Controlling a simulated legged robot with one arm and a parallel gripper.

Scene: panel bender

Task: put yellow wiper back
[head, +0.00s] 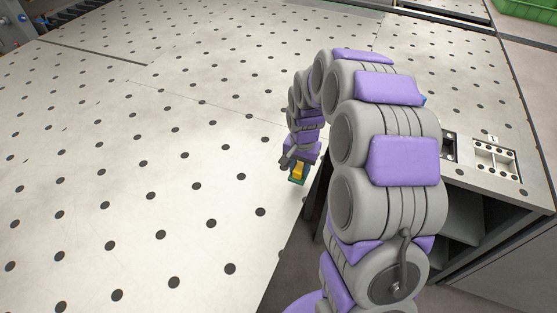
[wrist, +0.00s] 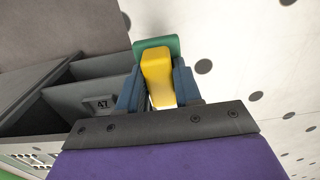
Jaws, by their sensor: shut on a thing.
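The yellow wiper (wrist: 158,70) is between the two fingers of my gripper (wrist: 160,88), which is shut on it. A green piece (wrist: 157,46) shows at the wiper's far end. In the head view the wiper (head: 299,171) hangs below my gripper (head: 298,165), by the right edge of the perforated white table. In the wrist view it lies across the line between the table and the grey compartments. Whether it touches the table cannot be told.
The perforated white table (head: 120,150) is wide and clear. A grey open compartment unit (wrist: 60,105) with a "47" label (wrist: 100,103) lies to the right of the table edge. White slotted trays (head: 495,158) sit on the cabinet top. A green crate (head: 515,8) is at the far right.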

